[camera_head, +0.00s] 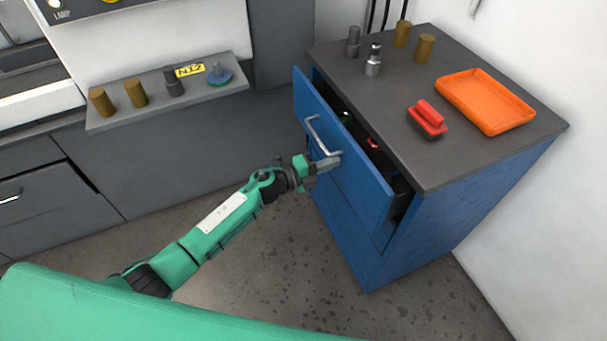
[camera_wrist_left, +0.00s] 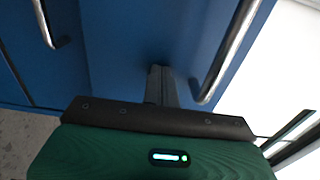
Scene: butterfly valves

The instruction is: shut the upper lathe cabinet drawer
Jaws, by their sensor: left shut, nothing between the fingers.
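The blue lathe cabinet (camera_head: 470,215) stands at the right with its upper drawer (camera_head: 345,150) pulled partly out. Small items, one green and one red, show inside the drawer. The drawer has a silver bar handle (camera_head: 318,135), which also shows in the left wrist view (camera_wrist_left: 232,50). My left gripper (camera_head: 328,163) is shut and empty. Its fingertips (camera_wrist_left: 162,80) are at the blue front beside the lower end of the handle; I cannot tell whether they touch it. My right gripper is not in view.
On the cabinet top are an orange tray (camera_head: 485,100), a red-handled block (camera_head: 427,118) and several small cylinders. A grey shelf (camera_head: 215,92) with small parts stands at the left, above grey cabinets (camera_head: 150,160). Speckled floor (camera_head: 300,260) is clear in front of the blue cabinet.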

